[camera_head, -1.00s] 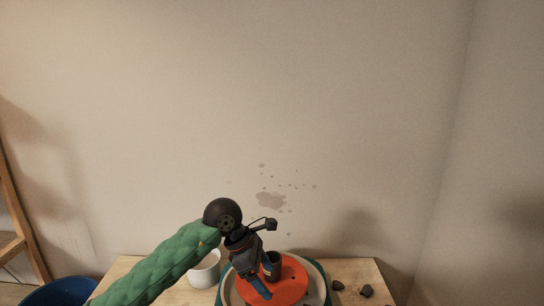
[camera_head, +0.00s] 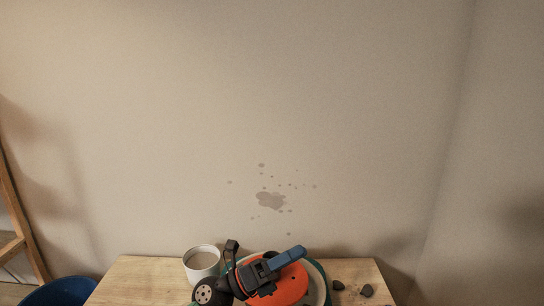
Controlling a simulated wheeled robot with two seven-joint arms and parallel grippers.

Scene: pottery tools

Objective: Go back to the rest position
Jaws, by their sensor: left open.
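My left gripper (camera_head: 286,260) is low in the head view, over the orange disc (camera_head: 292,287) of the pottery wheel. Its blue finger points up and to the right, and its dark wrist lies at the bottom edge. I see nothing held in it. The gripper hides much of the disc; whether the two touch I cannot tell. My right gripper is out of view.
A white cup (camera_head: 202,262) stands on the wooden table (camera_head: 140,279), just left of the gripper. Dark lumps (camera_head: 367,290) lie on the right. A blue bucket (camera_head: 62,291) is at lower left. A stained wall (camera_head: 270,120) rises behind.

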